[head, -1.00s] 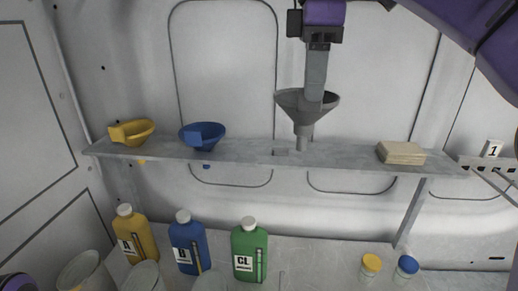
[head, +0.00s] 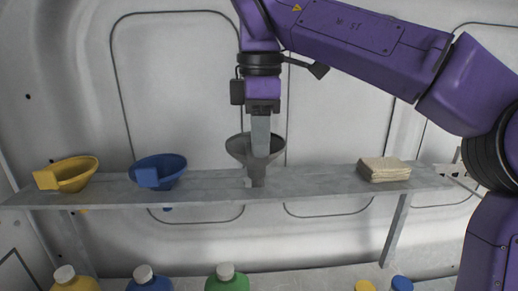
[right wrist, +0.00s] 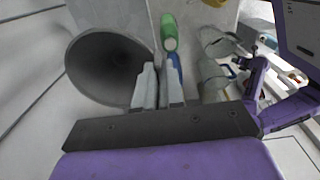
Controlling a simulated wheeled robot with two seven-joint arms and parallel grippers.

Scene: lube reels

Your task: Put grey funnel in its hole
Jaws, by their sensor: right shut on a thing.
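The grey funnel (head: 238,148) is upright at the shelf, its wide mouth up and its spout reaching down to about the shelf top. My right gripper (head: 260,152) is shut on the funnel's rim from above. The right wrist view shows the funnel mouth (right wrist: 105,65) beside the closed fingers (right wrist: 160,85). The spout's lower end is by a small grey piece on the shelf (head: 320,185); I cannot tell whether it is in the hole, which is hidden. What looks like my left gripper (right wrist: 236,66) shows small in the right wrist view, its jaws unclear.
A yellow funnel (head: 72,175) and a blue funnel (head: 165,170) sit in the shelf to the left. A folded beige cloth stack (head: 384,169) lies on the right. Below are yellow (head: 70,280), blue (head: 146,280) and green (head: 228,280) bottles and two small capped jars.

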